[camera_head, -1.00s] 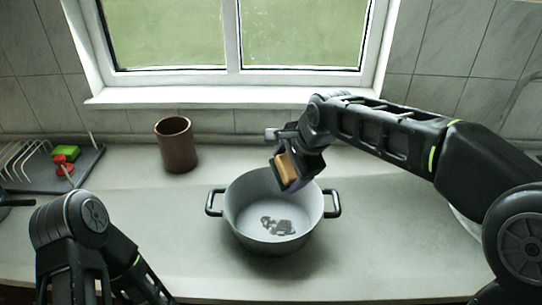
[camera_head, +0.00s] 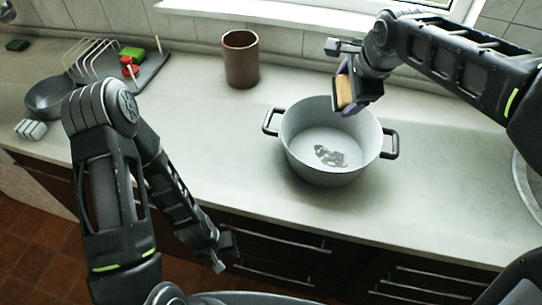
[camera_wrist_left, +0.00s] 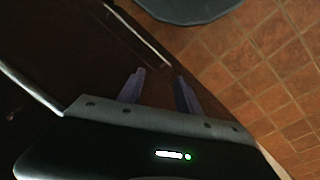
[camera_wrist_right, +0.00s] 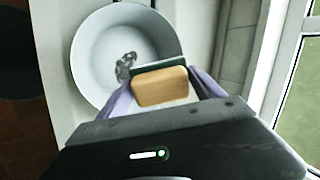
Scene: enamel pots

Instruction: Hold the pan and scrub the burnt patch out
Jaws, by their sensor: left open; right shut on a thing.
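The grey pan (camera_head: 310,165) stands upright on the counter, with a dark handle on each side. A dark burnt patch (camera_head: 330,156) lies on its floor; both also show in the right wrist view, the pan (camera_wrist_right: 92,60) and the patch (camera_wrist_right: 124,66). My right gripper (camera_head: 346,92) is shut on an orange sponge (camera_head: 344,91) with a dark green face, held above the pan's far right rim. The sponge (camera_wrist_right: 160,86) sits between the fingers in the right wrist view. My left gripper (camera_head: 226,254) is open and empty, low in front of the counter edge, apart from the pan.
A brown cup (camera_head: 240,60) stands behind the pan. At the back left are a rack (camera_head: 92,62), green and red items (camera_head: 131,60), a dark bowl (camera_head: 50,98) and a striped block (camera_head: 31,129). The counter (camera_head: 440,200) right of the pan is clear.

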